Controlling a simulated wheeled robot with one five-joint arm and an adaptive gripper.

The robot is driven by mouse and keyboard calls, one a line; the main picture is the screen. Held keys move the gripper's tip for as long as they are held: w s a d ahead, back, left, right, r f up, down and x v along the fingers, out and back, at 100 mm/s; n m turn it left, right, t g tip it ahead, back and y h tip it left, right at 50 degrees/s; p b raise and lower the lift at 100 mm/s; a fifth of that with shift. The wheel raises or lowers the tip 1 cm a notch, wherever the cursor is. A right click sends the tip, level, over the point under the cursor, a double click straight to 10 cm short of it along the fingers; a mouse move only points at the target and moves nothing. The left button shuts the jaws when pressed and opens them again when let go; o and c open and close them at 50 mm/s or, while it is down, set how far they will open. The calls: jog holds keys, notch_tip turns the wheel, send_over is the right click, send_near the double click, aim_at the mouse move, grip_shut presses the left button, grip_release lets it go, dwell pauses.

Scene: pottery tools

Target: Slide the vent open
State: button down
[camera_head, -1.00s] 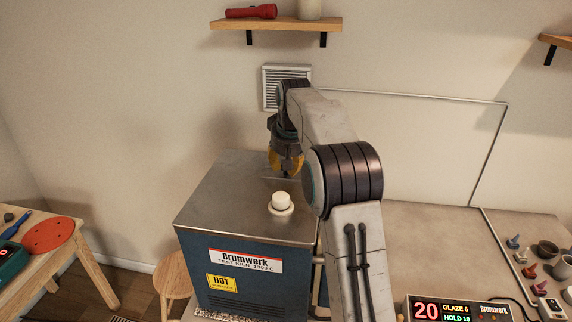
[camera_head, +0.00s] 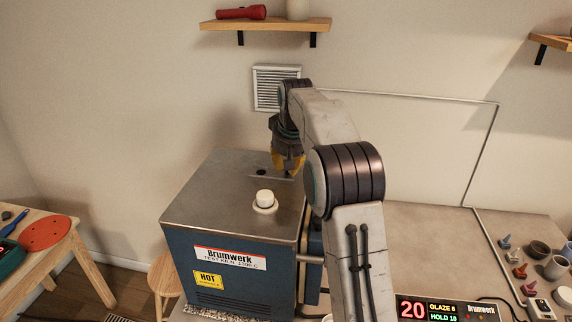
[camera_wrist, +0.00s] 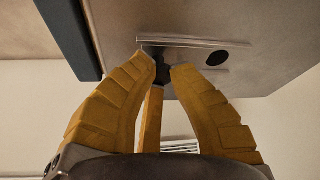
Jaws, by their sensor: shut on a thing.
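The kiln (camera_head: 225,275) is a blue box with a bare metal top (camera_head: 210,200). A dark round vent hole (camera_head: 261,171) is uncovered in that top. It also shows in the wrist view (camera_wrist: 215,57), beside a pair of thin rails (camera_wrist: 195,41). My gripper (camera_head: 288,172) points down at the top, just right of the hole. In the wrist view my yellow fingers (camera_wrist: 163,72) are shut on a small dark vent knob (camera_wrist: 160,76) between the rails. The fingers partly hide the knob and the sliding part under it.
A white plug (camera_head: 265,199) stands on the kiln top in front of the hole. A louvred wall grille (camera_head: 275,88) and a wooden shelf (camera_head: 265,24) are behind.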

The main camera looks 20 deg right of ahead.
jog(key=shift+s+d+f, duration=0.1)
jog(key=shift+s+d, duration=0.15)
jog(key=shift+d, duration=0.1)
jog(key=shift+w+a, duration=0.1)
jog(key=shift+a, duration=0.05)
jog(key=c, duration=1.4)
grip_release()
jog(key=shift+w+d+f, duration=0.1)
jog(key=shift+d, duration=0.1)
jog(key=shift+c, duration=0.2)
jog(key=o, duration=0.5)
jog(key=shift+c, duration=0.2)
jog(key=shift+a, duration=0.1)
jog(key=d+v, duration=0.1)
jog(key=v, duration=1.1)
jog(key=shift+a, duration=0.45)
